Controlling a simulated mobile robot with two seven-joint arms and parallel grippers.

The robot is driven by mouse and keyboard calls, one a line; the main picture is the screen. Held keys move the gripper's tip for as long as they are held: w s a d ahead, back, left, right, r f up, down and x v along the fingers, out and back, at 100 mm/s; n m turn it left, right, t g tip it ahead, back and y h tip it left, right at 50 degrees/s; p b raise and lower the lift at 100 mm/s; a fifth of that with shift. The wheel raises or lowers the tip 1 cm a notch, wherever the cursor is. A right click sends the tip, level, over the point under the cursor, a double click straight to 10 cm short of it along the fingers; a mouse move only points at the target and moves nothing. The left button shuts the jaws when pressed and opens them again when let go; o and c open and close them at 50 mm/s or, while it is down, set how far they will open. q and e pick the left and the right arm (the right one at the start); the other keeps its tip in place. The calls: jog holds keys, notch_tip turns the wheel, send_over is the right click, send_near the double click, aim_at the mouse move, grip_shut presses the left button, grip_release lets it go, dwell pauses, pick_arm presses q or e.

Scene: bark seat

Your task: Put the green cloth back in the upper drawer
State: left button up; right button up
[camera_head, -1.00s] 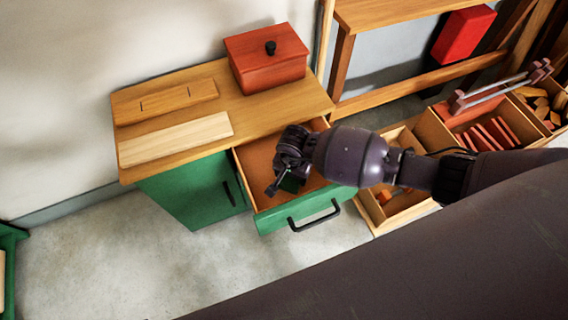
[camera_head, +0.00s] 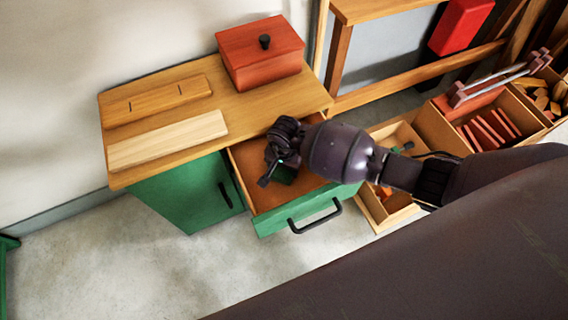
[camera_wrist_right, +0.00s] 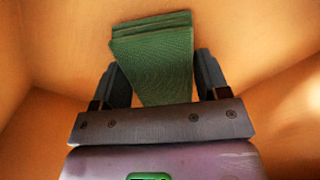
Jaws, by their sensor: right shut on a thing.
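The open upper drawer (camera_head: 262,202) juts from the green cabinet (camera_head: 182,197), with a black handle (camera_head: 315,219) on its green front. My right gripper (camera_head: 273,170) is over and partly inside the drawer, pointing down. It is shut on the folded green cloth (camera_head: 286,174), of which the head view shows only a small dark part. In the right wrist view the cloth (camera_wrist_right: 155,55) sits between the two fingers (camera_wrist_right: 158,85), its folded layers fanning out beyond them. Orange-brown drawer surfaces surround it; whether the cloth touches the bottom is unclear. My left gripper is not in view.
A red lidded box (camera_head: 260,62) and wooden pieces (camera_head: 168,140) rest on the cabinet top. Open wooden bins (camera_head: 380,210) with parts stand on the right, under my right arm. A wooden frame (camera_head: 340,60) stands behind. The floor before the cabinet is clear.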

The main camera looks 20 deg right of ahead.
jog(key=shift+f, duration=0.2)
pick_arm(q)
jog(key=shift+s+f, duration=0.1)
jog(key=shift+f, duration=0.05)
pick_arm(e)
jog(key=o, duration=0.8)
jog(key=shift+o, duration=0.2)
jog(key=shift+r, duration=0.15)
jog(key=shift+r, duration=0.3)
jog(key=r, duration=0.1)
jog(key=r+p, duration=0.1)
jog(key=r, duration=0.1)
jog(key=r+p, duration=0.1)
jog(key=shift+w+r, duration=0.25)
jog(key=shift+r, duration=0.1)
pick_arm(q)
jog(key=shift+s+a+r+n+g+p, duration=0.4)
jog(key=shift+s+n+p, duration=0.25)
jog(key=shift+p, duration=0.35)
pick_arm(e)
notch_tip(320, 180, up, 7)
jog(key=shift+s, duration=0.3)
jog(key=shift+f, duration=0.1)
